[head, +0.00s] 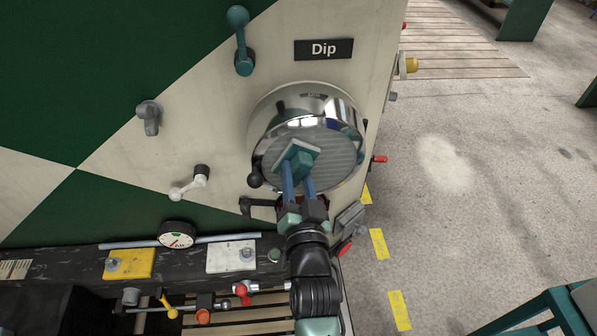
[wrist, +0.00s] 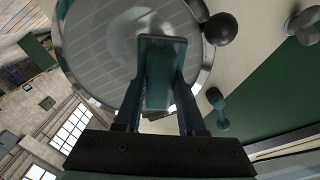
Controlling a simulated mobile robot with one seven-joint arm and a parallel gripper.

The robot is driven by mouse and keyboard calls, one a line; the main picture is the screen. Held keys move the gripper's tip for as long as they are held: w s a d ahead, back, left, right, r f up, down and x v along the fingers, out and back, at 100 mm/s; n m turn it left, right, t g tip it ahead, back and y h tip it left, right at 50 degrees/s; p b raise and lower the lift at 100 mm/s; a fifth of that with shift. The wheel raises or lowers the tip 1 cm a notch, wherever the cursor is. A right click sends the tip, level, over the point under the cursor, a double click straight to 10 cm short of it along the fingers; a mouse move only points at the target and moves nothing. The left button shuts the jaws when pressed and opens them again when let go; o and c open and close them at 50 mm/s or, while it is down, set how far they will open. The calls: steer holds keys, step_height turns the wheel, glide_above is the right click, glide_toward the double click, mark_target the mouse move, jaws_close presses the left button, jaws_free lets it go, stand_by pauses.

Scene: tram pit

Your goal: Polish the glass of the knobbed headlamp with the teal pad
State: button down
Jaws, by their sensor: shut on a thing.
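The headlamp (head: 335,135) is a round chrome housing with ribbed glass, mounted on the cream panel under the "Dip" label. A black ball knob (head: 255,177) sits at its lower left rim; the knob also shows in the wrist view (wrist: 220,29). My gripper (head: 298,178) is shut on the teal pad (head: 297,160), in front of the lower left part of the glass (wrist: 100,45). In the wrist view the pad (wrist: 160,75) overlaps the glass near the knob side. I cannot tell whether the pad touches the glass.
A teal lever (head: 241,40), a grey knob (head: 149,117) and a white-handled crank (head: 189,184) stick out left of the headlamp. A dial gauge (head: 177,234) sits on the dark beam below. Open concrete floor (head: 470,200) lies to the right.

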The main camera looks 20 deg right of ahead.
steer(key=shift+f, duration=0.1)
steer(key=shift+f+b, duration=1.25)
steer(key=shift+b, duration=0.05)
steer(key=shift+r, duration=0.1)
steer(key=shift+d, duration=0.1)
steer(key=shift+d+b, duration=0.1)
steer(key=shift+b, duration=0.35)
steer(key=shift+s+d+b, duration=0.15)
steer(key=shift+d+b, duration=0.4)
steer(key=shift+b, duration=0.5)
steer(key=shift+d, duration=0.1)
